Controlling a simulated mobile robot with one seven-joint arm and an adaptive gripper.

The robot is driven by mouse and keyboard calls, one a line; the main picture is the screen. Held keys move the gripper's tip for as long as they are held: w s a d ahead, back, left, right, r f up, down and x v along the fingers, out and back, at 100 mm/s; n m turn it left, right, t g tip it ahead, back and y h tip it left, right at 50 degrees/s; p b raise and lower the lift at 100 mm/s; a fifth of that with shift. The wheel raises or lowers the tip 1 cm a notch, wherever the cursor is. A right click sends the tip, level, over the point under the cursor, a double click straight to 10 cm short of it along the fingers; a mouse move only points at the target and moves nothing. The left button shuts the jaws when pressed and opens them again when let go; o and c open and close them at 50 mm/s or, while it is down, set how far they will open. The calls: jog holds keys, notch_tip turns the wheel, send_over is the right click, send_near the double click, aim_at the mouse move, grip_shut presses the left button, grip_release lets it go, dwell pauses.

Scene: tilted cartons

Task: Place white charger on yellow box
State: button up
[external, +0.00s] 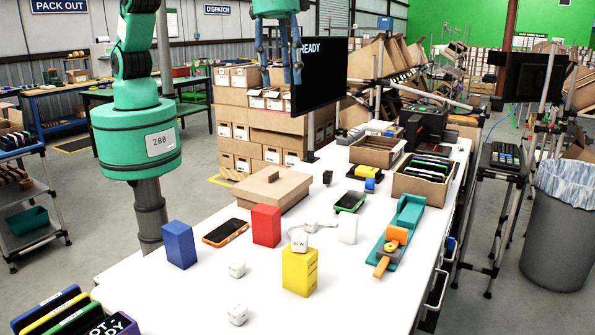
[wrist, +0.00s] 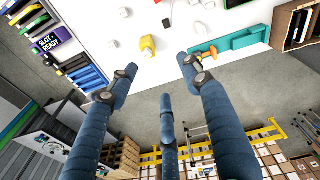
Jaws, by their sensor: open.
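The yellow box (external: 300,273) stands upright near the front of the white table. A white charger (external: 299,241) with dark lettering appears to rest on its top face. In the wrist view the yellow box (wrist: 148,52) shows small, with a white patch at its top. My gripper (external: 279,68) is open and empty, raised high above the far side of the table, well apart from the box and charger. Its blue fingers (wrist: 160,76) are spread in the wrist view. Two more white chargers lie on the table, one left of the box (external: 237,269) and one nearer the front (external: 238,314).
A red box (external: 266,226), a blue box (external: 179,245) and an orange-edged phone (external: 225,232) stand or lie to the left. A white block (external: 348,229) and a teal-orange tool (external: 398,238) are to the right. A closed carton (external: 270,190) lies behind. The front right tabletop is clear.

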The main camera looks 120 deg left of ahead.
jog(key=s+a+r+m+t, duration=0.1)
jog(key=s+a+r, duration=0.4)
jog(key=s+r, duration=0.5)
jog(key=s+a+r+m+t, duration=0.1)
jog(key=s+a+r, duration=0.5)
jog(key=s, duration=0.7)
jog(key=s+a+f+m+t, duration=0.1)
jog(key=s+a, duration=0.1)
jog(key=s, duration=1.2)
jog(key=s+a+f+m+t, duration=0.1)
jog(key=s+a, duration=0.2)
jog(key=s, duration=1.1)
jog(key=shift+a+f, duration=0.15)
jog(key=shift+a, duration=0.1)
notch_tip(320, 180, down, 17)
jog(key=b, duration=1.6)
jog(key=shift+b, duration=0.35)
